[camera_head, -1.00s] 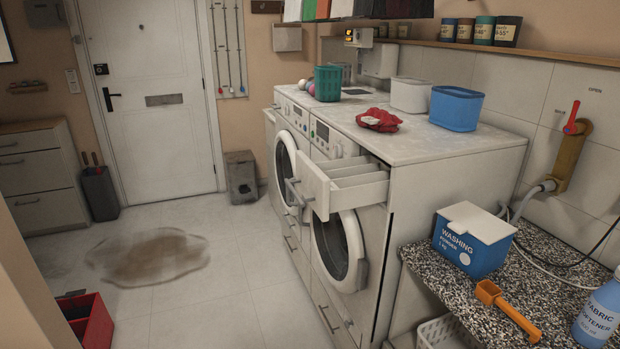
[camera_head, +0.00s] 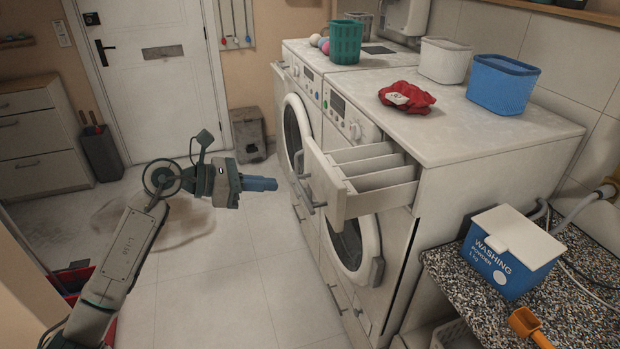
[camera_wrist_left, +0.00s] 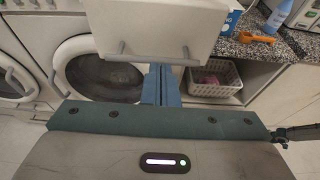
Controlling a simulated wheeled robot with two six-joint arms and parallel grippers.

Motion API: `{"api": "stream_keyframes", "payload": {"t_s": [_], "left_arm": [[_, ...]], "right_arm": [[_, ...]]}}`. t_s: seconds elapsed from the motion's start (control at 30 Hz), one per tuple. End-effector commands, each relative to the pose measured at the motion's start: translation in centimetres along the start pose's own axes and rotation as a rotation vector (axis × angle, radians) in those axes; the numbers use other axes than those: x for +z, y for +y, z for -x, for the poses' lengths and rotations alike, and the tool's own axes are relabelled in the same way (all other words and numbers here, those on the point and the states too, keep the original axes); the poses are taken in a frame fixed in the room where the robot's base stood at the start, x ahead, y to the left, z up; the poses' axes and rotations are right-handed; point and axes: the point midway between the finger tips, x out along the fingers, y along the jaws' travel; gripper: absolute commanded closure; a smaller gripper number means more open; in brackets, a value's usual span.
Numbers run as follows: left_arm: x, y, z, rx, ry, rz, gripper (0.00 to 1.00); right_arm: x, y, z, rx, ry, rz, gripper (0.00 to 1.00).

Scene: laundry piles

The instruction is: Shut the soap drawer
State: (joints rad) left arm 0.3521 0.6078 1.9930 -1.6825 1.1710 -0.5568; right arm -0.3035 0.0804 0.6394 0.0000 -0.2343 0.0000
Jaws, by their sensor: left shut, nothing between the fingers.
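The soap drawer (camera_head: 365,178) sticks out open from the top of the nearer washing machine, its inner compartments showing. Its front has a grey bar handle (camera_head: 307,196). My left gripper (camera_head: 274,184) is shut and empty, to the left of the drawer front with a gap between them, pointing toward it. In the left wrist view the pale drawer front (camera_wrist_left: 150,35) and its handle (camera_wrist_left: 152,58) lie just beyond the blue fingers (camera_wrist_left: 160,72). My right gripper is not in view.
A red cloth (camera_head: 407,97), a white tub (camera_head: 444,60) and a blue tub (camera_head: 502,84) stand on the machine top. A washing powder box (camera_head: 508,250) is on the speckled counter at right. The floor left of the machines is open.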

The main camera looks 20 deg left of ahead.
Motion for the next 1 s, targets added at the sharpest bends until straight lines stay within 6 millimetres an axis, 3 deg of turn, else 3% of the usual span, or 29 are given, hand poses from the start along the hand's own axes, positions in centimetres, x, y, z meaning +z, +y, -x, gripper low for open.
{"api": "stream_keyframes", "payload": {"t_s": [0.6,1.0], "left_arm": [[0.3,0.0,-7.8,-0.002,-0.006,0.009,1.0],[0.0,0.0,-9.3,-0.001,-0.003,0.006,1.0]], "right_arm": [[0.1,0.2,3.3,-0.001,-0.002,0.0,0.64],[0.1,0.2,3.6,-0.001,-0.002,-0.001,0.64]]}}
